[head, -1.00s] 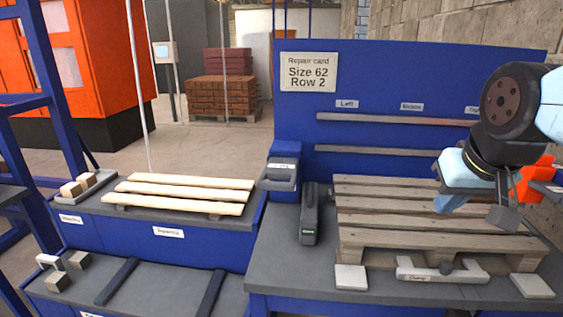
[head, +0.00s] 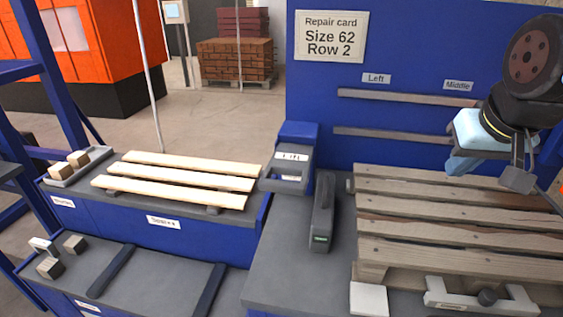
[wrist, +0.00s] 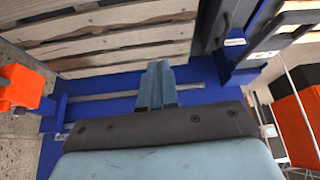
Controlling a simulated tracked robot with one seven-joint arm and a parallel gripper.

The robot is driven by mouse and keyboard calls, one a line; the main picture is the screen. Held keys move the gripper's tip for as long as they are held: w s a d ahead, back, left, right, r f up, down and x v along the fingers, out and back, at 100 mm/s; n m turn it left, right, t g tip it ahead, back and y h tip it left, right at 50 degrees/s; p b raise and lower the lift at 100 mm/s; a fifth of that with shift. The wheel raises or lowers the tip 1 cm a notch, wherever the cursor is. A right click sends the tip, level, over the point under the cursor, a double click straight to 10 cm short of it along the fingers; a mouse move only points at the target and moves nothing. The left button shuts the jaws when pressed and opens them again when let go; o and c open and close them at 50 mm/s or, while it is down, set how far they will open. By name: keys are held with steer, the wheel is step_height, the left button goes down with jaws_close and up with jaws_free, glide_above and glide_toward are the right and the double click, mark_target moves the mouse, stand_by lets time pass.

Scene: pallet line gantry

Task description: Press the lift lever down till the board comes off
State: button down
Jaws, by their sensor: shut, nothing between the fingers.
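The lift lever (head: 287,181) is a dark grey handle on the front of a blue housing labelled "Lift", left of the pallet. It sticks out and looks raised. The pallet (head: 455,222) of worn grey-brown boards lies on the grey bench; its boards appear in place. My gripper (head: 517,180) is above the pallet's back right, well to the right of the lever and touching nothing. Its fingers are together and empty; they also show in the wrist view (wrist: 155,88). The wrist view has the pallet boards (wrist: 110,35) at the top and the blue lift housing (wrist: 235,72) at right.
A clamp (head: 482,298) sits at the pallet's front edge. New pale boards (head: 180,180) lie on the left shelf. A blue back panel (head: 420,60) with a repair card (head: 331,36) rises behind the bench.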

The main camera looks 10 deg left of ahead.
steer(key=w+a+r+n+g, duration=0.2)
steer(key=w+a+r+n, duration=0.1)
steer(key=w+a+n, duration=0.15)
steer(key=n+g, duration=0.5)
steer(key=n, duration=0.8)
glide_above(279, 182)
steer(key=w, duration=0.2)
steer(key=shift+s+d, duration=0.1)
steer(key=shift+s, duration=0.1)
steer(key=f, duration=0.4)
steer(key=s+f, duration=0.1)
steer(key=f, duration=0.9)
steer(key=shift+s, duration=0.2)
